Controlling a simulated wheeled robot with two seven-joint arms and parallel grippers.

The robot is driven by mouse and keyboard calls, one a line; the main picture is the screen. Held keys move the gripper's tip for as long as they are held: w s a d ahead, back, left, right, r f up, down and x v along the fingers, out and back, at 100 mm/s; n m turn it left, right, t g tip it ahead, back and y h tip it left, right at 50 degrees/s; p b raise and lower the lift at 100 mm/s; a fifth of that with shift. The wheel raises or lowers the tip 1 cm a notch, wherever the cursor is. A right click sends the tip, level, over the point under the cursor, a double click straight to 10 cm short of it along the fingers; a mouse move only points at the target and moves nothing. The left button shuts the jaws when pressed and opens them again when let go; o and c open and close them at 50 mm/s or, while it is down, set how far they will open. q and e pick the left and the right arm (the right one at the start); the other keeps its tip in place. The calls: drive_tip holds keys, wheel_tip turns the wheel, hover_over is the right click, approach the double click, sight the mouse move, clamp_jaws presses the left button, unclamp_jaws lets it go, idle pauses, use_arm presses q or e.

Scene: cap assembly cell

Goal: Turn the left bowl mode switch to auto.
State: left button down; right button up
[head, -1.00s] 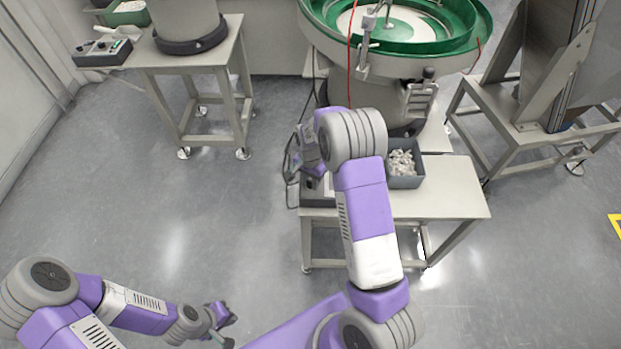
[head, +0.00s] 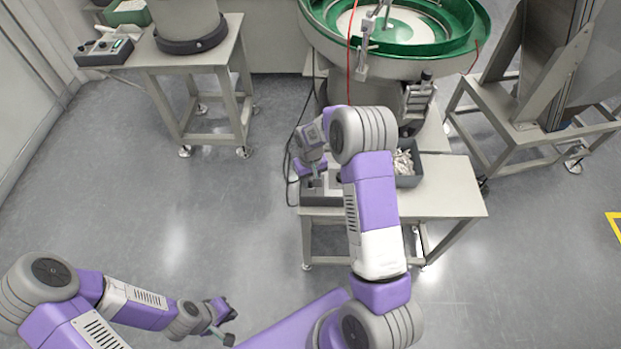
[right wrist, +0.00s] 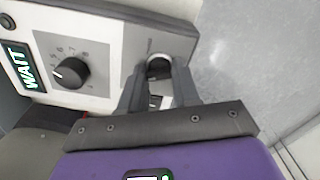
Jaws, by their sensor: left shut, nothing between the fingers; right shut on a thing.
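A control box (head: 338,199) stands on the left end of the middle table, partly behind my right arm. In the right wrist view its pale panel (right wrist: 110,62) carries a lit display reading WAIT (right wrist: 20,68), a numbered black dial (right wrist: 70,74) and a small dark switch knob (right wrist: 158,68). My right gripper (right wrist: 158,76) is shut on this switch knob, one finger on each side. The switch lettering is too small to read. In the head view my right gripper (head: 314,184) is over the box. My left gripper (head: 231,324) is shut and empty, low over the floor.
A green bowl feeder (head: 462,38) stands behind the middle table (head: 445,190), with a grey bin of parts (head: 405,165) beside my right arm. Another control box (head: 103,52) is on the far left table (head: 222,50). The floor (head: 170,225) between is clear.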

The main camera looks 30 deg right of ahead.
sight(311, 182)
drive_tip(key=n, duration=0.4)
drive_tip(key=shift+n, duration=0.3)
idle(0.4)
drive_tip(key=o, duration=1.1)
drive_tip(key=shift+c, duration=0.2)
wheel_tip(311, 182, up, 8)
drive_tip(key=shift+f+p, duration=0.2)
drive_tip(key=shift+p, duration=1)
